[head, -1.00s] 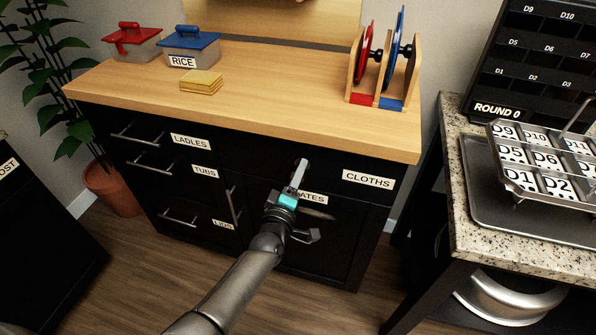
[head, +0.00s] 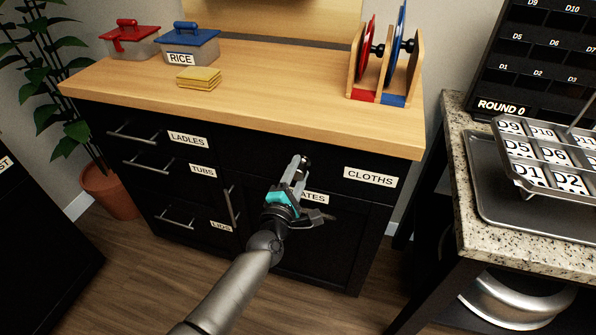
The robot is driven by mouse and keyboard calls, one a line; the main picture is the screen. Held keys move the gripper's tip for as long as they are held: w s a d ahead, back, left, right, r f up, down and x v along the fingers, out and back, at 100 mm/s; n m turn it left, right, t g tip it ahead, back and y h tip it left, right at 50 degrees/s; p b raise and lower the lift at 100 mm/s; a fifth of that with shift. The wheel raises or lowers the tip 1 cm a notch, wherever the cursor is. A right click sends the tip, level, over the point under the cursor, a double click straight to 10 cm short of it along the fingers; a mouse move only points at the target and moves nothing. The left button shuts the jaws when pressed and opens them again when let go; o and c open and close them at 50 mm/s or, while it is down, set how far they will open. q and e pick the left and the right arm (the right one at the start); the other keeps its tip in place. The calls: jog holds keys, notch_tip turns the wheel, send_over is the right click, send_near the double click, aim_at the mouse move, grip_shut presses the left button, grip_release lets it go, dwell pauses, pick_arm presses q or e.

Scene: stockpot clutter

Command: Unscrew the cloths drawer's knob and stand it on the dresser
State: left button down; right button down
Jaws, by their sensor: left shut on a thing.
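The cloths drawer (head: 335,172) is a shut black drawer front under the dresser top, marked with a white CLOTHS label (head: 370,177). My left gripper (head: 301,163) is at this drawer front, left of the label. It is shut on the drawer's small dark knob (head: 306,160), which is mostly hidden by the fingers. I cannot tell whether the knob is still joined to the drawer. The wooden dresser top (head: 270,106) is above the gripper. My right gripper is not in view.
On the dresser top stand a red-lidded box (head: 132,42), a blue-lidded RICE box (head: 190,45), folded yellow cloths (head: 199,78) and a wooden lid rack (head: 385,75). The front middle of the top is clear. A granite counter (head: 465,215) stands at the right.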

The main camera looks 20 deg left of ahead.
pick_arm(q)
jog(key=shift+c, duration=1.7)
grip_release()
jog(key=shift+r+m+p, duration=0.1)
jog(key=shift+m+p, duration=0.3)
jog(key=shift+m, duration=0.6)
jog(key=m+p, duration=0.1)
jog(key=m, duration=0.2)
jog(key=shift+m, duration=0.3)
jog(key=m+p, duration=0.2)
jog(key=m, duration=0.4)
jog(key=m+p, duration=0.1)
jog(key=m, duration=1)
